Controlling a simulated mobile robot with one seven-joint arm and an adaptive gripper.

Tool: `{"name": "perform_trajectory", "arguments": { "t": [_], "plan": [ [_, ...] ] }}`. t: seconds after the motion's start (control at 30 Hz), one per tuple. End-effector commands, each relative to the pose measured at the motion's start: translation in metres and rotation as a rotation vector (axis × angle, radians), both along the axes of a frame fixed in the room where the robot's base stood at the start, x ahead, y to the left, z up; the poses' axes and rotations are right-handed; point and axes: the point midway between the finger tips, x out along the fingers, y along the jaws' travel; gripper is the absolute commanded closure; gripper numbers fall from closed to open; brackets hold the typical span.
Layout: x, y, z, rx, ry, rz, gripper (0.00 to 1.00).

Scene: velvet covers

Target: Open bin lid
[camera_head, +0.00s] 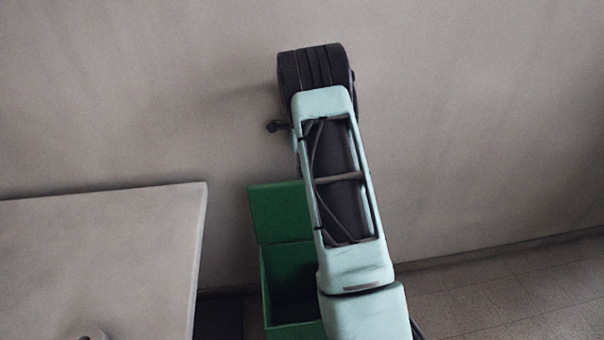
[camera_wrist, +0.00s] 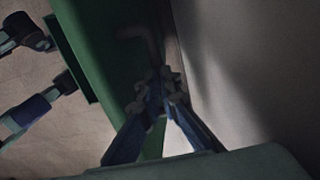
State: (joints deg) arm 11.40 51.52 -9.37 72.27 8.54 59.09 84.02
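The green bin stands against the wall, right of the table. Its lid (camera_head: 280,212) is raised, standing roughly upright at the back, and the dark inside of the bin (camera_head: 266,290) shows. My arm covers the right part of bin and lid. A large green panel (camera_wrist: 95,50), probably the lid, fills the upper left of the wrist view. My gripper (camera_wrist: 161,82) is at that panel's right side, near the wall. Its fingertips are close together and look shut, with nothing clearly held. In the head view most of my gripper is hidden behind my arm.
A pale table (camera_head: 100,250) stands at the left, close to the bin, with a small round object (camera_head: 93,336) at its front edge. The wall (camera_head: 480,120) is close behind the bin. Tiled floor (camera_head: 510,290) at the right is clear.

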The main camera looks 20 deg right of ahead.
Motion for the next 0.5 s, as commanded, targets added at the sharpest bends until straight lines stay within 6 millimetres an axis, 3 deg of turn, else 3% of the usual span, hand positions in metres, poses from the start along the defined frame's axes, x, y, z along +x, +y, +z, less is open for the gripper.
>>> {"name": "perform_trajectory", "arguments": {
  "t": [0.03, 0.27, 0.5],
  "plan": [
    [-0.016, 0.0045, -0.0237, 0.013, 0.048, 0.003, 1.0],
    [-0.0165, 0.0047, -0.024, 0.013, 0.05, 0.003, 0.71],
    [-0.0151, 0.004, -0.0233, 0.012, 0.044, 0.001, 0.71]
  ]
}}
